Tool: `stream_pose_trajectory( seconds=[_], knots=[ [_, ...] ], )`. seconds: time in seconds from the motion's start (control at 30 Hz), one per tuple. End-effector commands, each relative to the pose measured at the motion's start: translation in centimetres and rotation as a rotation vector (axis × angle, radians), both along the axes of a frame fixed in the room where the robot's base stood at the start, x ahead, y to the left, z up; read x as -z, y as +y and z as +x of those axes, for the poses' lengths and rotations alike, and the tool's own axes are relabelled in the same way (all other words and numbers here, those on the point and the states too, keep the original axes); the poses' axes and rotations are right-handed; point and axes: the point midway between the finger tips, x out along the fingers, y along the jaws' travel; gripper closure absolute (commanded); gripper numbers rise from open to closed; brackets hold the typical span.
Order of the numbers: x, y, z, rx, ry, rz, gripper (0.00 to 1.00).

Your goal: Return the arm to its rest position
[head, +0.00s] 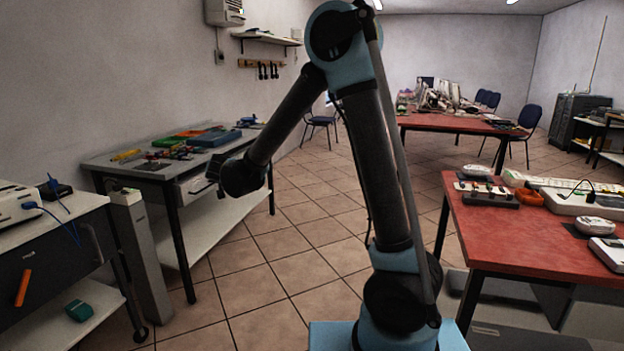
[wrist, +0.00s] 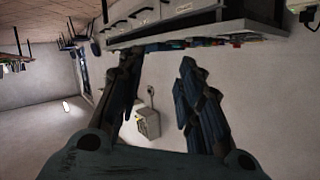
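My arm stands in the middle of the head view, raised to an elbow near the top and bent down to the left. My gripper (head: 213,174) is at its end, in front of the grey workbench (head: 122,170) by the left wall. In the wrist view my gripper (wrist: 160,80) shows two dark fingers spread apart, with nothing between them. It is open and empty. The wrist picture looks upside down, with the bench along its top and the wall behind the fingers.
A red table (head: 535,237) with devices stands at the right. Another red table (head: 460,124) and chairs are farther back. Tiled floor lies clear between.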

Motion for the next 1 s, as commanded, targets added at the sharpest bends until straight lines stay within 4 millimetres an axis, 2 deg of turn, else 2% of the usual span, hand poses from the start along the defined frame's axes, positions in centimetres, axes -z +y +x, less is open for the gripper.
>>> stream_pose_trajectory(
  seconds=[0.03, 0.23, 0.47, 0.7, 0.87, 1.0],
  knots=[
    [-0.6, -2.8, 0.7, 0.032, 0.014, -0.022, 0.67],
    [-1.7, -12.5, 1.7, 0.133, 0.085, -0.121, 0.67],
    [-2.1, -23.2, 0.6, 0.223, 0.187, -0.223, 0.67],
    [-1.6, -33.2, -2.8, 0.288, 0.313, -0.315, 0.67],
    [-0.7, -39.0, -6.2, 0.313, 0.406, -0.365, 0.67],
    [0.3, -43.3, -9.6, 0.323, 0.49, -0.402, 0.67]
  ],
)
